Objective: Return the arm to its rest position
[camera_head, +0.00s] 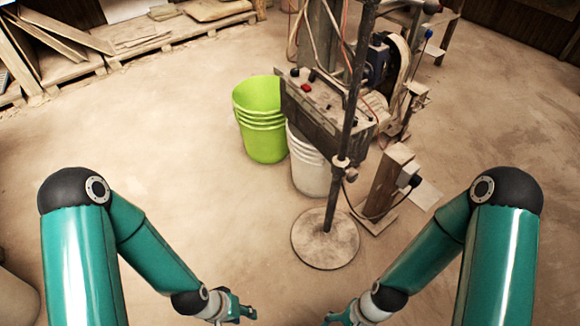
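My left gripper (243,311) is low in the head view, at the end of the teal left arm, and points inward to the right. Nothing shows in it, but it is too small to tell whether its fingers are apart. My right gripper (330,319) sits at the bottom edge, partly cut off, and points inward to the left. Both arms are bent, with the elbows high at the two sides and the forearms sloping down toward the middle. Neither gripper appears to touch anything.
A green bucket (262,120) and a white bucket (309,172) stand before the press with its control box (325,103). A pole on a round base (325,240) stands ahead of the grippers. Pallets (125,52) with boards lie at the upper left.

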